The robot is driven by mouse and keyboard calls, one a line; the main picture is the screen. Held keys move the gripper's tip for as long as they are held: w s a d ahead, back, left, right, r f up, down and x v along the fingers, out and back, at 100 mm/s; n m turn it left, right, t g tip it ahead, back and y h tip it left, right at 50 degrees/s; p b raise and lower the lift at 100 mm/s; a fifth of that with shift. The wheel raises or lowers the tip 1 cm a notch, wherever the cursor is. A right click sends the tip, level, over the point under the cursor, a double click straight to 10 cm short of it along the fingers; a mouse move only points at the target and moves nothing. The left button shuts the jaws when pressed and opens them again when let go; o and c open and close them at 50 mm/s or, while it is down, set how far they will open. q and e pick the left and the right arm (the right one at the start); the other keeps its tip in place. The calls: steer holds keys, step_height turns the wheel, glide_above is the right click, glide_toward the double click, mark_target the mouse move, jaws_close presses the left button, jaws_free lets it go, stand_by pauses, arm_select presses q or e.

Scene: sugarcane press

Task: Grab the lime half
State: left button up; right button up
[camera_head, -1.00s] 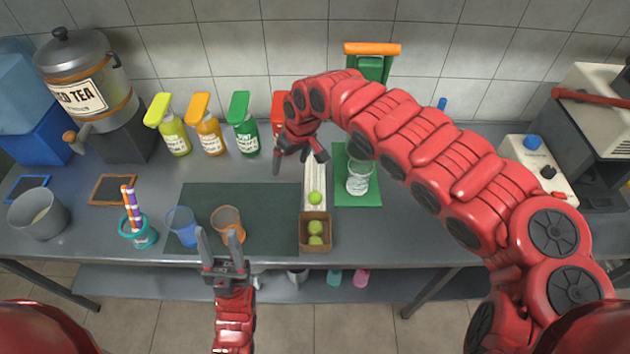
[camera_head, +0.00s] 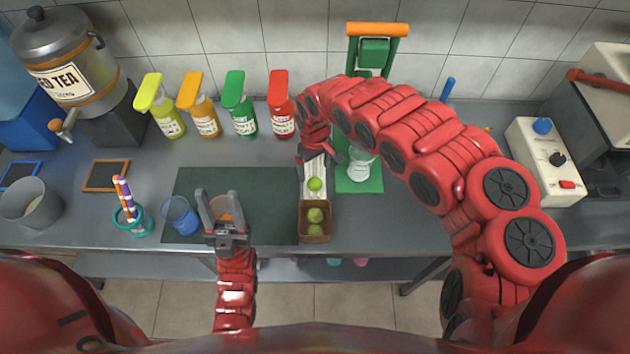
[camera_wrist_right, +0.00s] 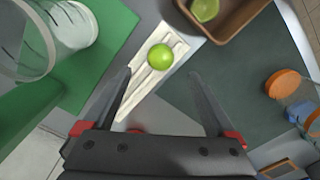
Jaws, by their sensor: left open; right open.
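More limes (camera_head: 315,215) sit in a brown box (camera_head: 316,238).
A clear glass (camera_head: 361,166) stands on a green mat (camera_head: 360,183) right of the strip. Several bottles (camera_head: 243,115) stand behind. A green press (camera_head: 375,55) is at the back.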

mark_target(315, 181)
steer(key=shift+s+f, duration=0.2)
steer(key=shift+f, duration=0.1)
steer(key=shift+w+f, duration=0.1)
steer(key=shift+f, duration=0.25)
step_height(315, 181, down, 3)
steer(key=shift+p, duration=0.9)
steer(key=shift+a+f, duration=0.1)
steer(key=shift+f, duration=0.8)
steer(key=c, duration=1.4)
